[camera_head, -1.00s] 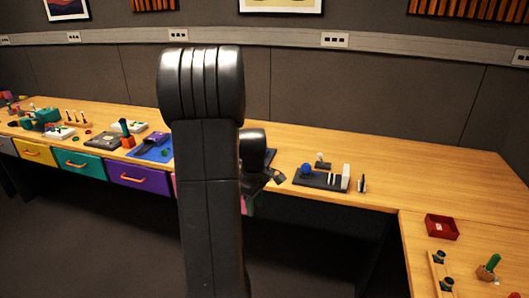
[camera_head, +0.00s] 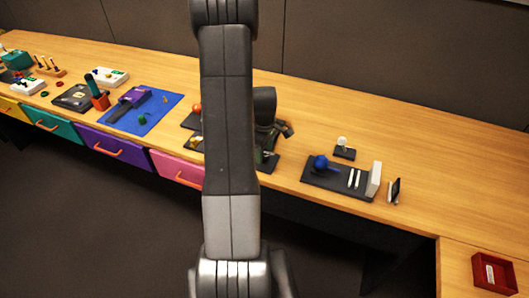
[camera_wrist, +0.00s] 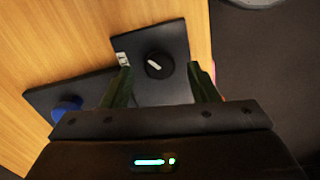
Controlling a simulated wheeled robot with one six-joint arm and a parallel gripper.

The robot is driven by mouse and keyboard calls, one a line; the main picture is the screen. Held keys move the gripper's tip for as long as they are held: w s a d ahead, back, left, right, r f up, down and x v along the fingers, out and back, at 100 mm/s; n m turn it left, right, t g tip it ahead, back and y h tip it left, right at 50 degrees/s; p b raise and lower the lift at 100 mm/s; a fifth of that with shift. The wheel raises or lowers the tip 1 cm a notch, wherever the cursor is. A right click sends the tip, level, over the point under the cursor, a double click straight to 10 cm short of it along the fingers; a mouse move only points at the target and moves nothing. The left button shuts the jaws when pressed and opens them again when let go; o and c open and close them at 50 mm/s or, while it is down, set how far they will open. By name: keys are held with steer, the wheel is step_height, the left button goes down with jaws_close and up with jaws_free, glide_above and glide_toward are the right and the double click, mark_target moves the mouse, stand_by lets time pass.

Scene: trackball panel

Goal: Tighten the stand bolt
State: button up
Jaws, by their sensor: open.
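The trackball panel (camera_head: 335,179) is a dark plate on the wooden table, right of my arm in the head view. It carries a blue ball (camera_head: 321,162), white bars and an upright white block (camera_head: 374,178). Behind it is a pale round-topped piece (camera_head: 342,142) on a small dark base. I cannot make out the stand bolt. My gripper (camera_wrist: 163,86) is open and empty. Between and beyond its fingers in the wrist view is a black knob (camera_wrist: 159,65) with a white mark on a dark plate (camera_wrist: 126,45). In the head view my arm hides part of this area.
A second dark plate with a blue round piece (camera_wrist: 66,108) lies lower left in the wrist view. A small dark upright item (camera_head: 395,190) stands right of the trackball panel. A red tray (camera_head: 494,274) is at the lower right.

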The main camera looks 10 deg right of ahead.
steer(key=shift+w+f, duration=0.1)
steer(key=shift+f, duration=0.7)
steer(key=c, duration=1)
